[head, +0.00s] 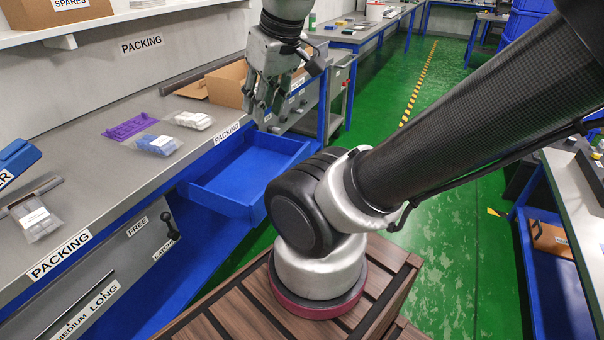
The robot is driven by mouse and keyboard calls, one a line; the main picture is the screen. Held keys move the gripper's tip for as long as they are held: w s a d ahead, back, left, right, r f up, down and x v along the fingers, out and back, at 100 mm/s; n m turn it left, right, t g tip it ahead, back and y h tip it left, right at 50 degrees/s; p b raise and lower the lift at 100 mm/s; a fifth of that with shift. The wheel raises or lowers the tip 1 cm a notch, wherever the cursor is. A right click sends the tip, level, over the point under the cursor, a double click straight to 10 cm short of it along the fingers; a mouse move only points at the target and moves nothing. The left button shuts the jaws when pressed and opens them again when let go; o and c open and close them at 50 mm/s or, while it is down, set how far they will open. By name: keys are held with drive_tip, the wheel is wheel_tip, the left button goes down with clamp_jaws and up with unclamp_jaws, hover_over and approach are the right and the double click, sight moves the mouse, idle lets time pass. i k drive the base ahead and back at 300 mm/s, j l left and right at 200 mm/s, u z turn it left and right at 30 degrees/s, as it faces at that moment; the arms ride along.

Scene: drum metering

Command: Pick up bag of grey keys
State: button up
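A clear bag with grey pieces and a white label (36,219) lies flat on the grey packing bench (75,208) at the left, near its front edge. It looks like the bag of grey keys, but single keys are too small to make out. My gripper (266,110) hangs fingers down at the upper middle, in front of a cardboard box and well to the right of this bag. Its fingers are apart with nothing visible between them.
An open cardboard box (229,84) stands behind my gripper. An empty blue drawer (245,177) juts out from the bench.

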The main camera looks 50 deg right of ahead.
sight(35, 219)
drive_tip(key=z, duration=0.95)
drive_tip(key=u, duration=1.6)
drive_tip(key=i+j, duration=0.1)
drive_tip(key=i, duration=0.25)
drive_tip(key=i+j+z, duration=0.1)
drive_tip(key=i, duration=0.25)
